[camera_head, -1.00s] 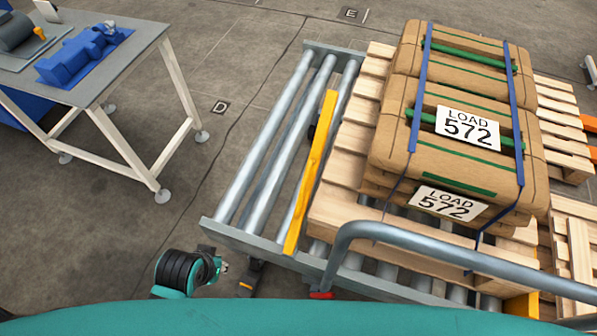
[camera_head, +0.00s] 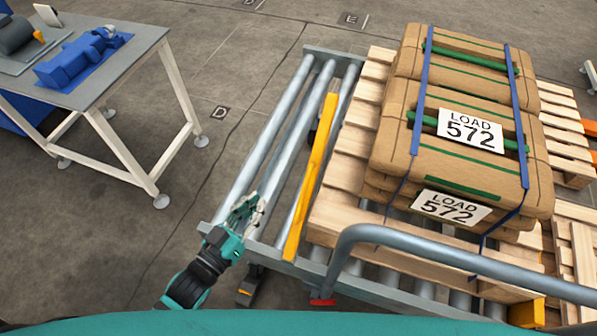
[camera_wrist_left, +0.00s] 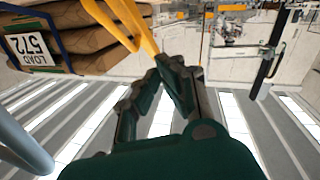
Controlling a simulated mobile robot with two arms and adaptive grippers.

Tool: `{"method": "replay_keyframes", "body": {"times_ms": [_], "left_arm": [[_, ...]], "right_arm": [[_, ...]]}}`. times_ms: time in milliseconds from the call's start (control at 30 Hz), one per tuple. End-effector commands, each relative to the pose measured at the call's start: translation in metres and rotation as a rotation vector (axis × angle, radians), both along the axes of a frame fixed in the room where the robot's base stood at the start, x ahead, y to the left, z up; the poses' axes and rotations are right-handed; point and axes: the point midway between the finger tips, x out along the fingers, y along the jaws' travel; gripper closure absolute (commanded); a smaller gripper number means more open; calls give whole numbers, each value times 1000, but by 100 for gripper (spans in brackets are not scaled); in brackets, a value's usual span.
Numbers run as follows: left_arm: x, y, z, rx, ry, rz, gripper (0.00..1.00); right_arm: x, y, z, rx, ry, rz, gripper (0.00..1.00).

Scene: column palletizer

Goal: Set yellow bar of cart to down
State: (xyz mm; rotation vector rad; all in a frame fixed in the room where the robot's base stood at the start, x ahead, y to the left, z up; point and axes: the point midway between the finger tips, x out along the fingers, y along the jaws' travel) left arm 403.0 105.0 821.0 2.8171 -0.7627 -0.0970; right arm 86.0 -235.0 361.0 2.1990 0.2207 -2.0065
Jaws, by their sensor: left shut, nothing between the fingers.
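The yellow bar (camera_head: 311,178) stands along the left side of the pallet on the roller cart (camera_head: 268,140). It also shows at the top of the left wrist view (camera_wrist_left: 134,22), just beyond the fingertips. My left gripper (camera_head: 250,208) is over the near left corner of the cart, left of the bar's near end and apart from it. Its fingers are shut with nothing between them. In the left wrist view its fingertips (camera_wrist_left: 155,72) are close together. My right gripper is not in view.
A wooden pallet (camera_head: 335,200) bears strapped brown sacks (camera_head: 455,125) labelled 572. A grey tube handle (camera_head: 440,248) crosses the cart's near right side. A work table (camera_head: 120,65) stands at the left. The floor between table and cart is clear.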

Motion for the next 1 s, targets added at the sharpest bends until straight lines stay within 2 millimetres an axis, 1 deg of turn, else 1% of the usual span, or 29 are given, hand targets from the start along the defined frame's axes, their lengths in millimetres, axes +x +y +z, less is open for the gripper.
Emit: {"method": "replay_keyframes", "body": {"times_ms": [100,200,300,367,467,800,867,900,1000], "left_arm": [[-13,-4,9,-95,-99,-78,100],[-21,-6,14,-145,-146,-119,100],[-23,-7,18,-168,-167,-135,100],[-20,-9,20,-172,-171,-137,100],[-10,-17,25,-171,-173,-136,100],[46,-60,42,-171,-174,-134,100],[54,-67,45,-171,-172,-135,100],[57,-72,38,-171,-169,-135,100],[65,-82,30,-170,-168,-135,100]], "right_arm": [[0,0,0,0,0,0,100],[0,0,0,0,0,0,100],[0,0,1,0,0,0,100],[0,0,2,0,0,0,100],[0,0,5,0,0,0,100],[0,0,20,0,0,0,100],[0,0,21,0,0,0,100],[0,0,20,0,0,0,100],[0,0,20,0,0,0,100]]}}
